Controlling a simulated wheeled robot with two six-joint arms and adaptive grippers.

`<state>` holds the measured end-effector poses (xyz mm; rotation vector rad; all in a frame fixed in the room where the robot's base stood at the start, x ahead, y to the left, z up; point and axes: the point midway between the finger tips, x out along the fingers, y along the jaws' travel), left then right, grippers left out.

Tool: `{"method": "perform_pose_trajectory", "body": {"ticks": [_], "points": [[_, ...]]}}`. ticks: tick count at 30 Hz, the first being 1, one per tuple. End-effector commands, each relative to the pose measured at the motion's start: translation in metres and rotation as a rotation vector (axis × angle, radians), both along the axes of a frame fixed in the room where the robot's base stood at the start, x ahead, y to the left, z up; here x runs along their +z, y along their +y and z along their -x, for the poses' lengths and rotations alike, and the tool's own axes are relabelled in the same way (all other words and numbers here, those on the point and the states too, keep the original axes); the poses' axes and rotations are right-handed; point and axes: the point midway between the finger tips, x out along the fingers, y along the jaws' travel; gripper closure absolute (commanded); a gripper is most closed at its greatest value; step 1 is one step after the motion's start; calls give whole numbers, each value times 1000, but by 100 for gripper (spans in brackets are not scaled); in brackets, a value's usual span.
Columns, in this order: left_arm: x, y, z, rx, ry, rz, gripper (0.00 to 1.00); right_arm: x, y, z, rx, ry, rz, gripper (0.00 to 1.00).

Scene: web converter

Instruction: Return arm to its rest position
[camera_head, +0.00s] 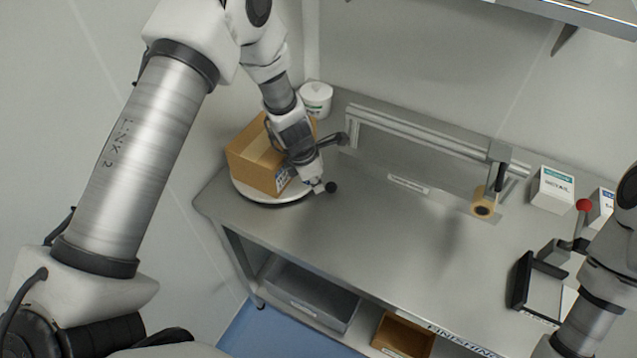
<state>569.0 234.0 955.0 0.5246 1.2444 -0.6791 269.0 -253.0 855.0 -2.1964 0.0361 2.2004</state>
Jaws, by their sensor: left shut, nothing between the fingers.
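My left arm comes in from the left and reaches over the back left of the steel table (390,235). Its wrist is in front of and above a brown cardboard box (252,160), hiding part of it. Whether the wrist touches the box cannot be told. My right arm shows at the right edge; its gripper is out of view.
The box rests on a round white turntable (268,197). A black knob (331,187) is beside the wrist. A white tub (316,98) stands behind. A tape roll (483,209), white cartons (552,188) and a red-knobbed lever (583,205) are at right. The table's middle is clear.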

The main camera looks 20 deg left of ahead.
Motion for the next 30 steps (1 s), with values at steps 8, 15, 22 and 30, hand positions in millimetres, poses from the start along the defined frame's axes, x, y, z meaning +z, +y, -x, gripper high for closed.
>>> {"method": "perform_pose_trajectory", "body": {"ticks": [8, 15, 22, 30], "points": [[70, 14, 10, -4, 0, 1, 100, 66, 0, 0, 0, -1, 0, 100], [83, 17, 16, -9, 0, 0, 100, 74, 0, 0, 0, -1, 0, 100], [70, 20, 30, -79, 13, -36, 100, 72, 0, 0, 0, 0, 0, 100], [-11, 49, 173, -1107, 96, -327, 100, 72, 0, 0, 0, 0, 0, 100]]}}
